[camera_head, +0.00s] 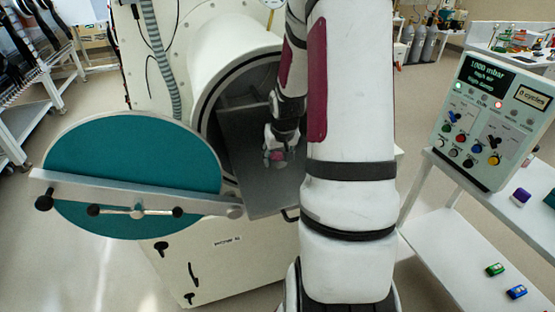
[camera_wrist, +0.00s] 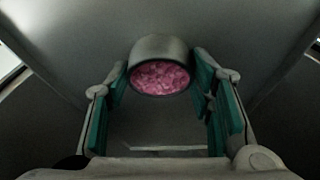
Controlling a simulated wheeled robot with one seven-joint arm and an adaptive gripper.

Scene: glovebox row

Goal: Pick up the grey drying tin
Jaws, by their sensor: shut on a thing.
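The grey drying tin (camera_wrist: 160,50) is a short round grey tin with pink granules showing at its open end. In the wrist view it sits between the green-padded fingers of my gripper (camera_wrist: 162,92), towards their tips. My gripper is shut on it. In the head view my gripper (camera_head: 278,155) is inside the mouth of the round chamber, over the grey sliding tray (camera_head: 250,150). The tin's pink contents (camera_head: 277,155) show small between the fingers there. I cannot tell whether the tin touches the tray.
The round teal chamber door (camera_head: 130,165) with a metal bar stands open at the left. A control panel (camera_head: 490,120) stands at the right on a white shelf unit, with small coloured items (camera_head: 516,292) below.

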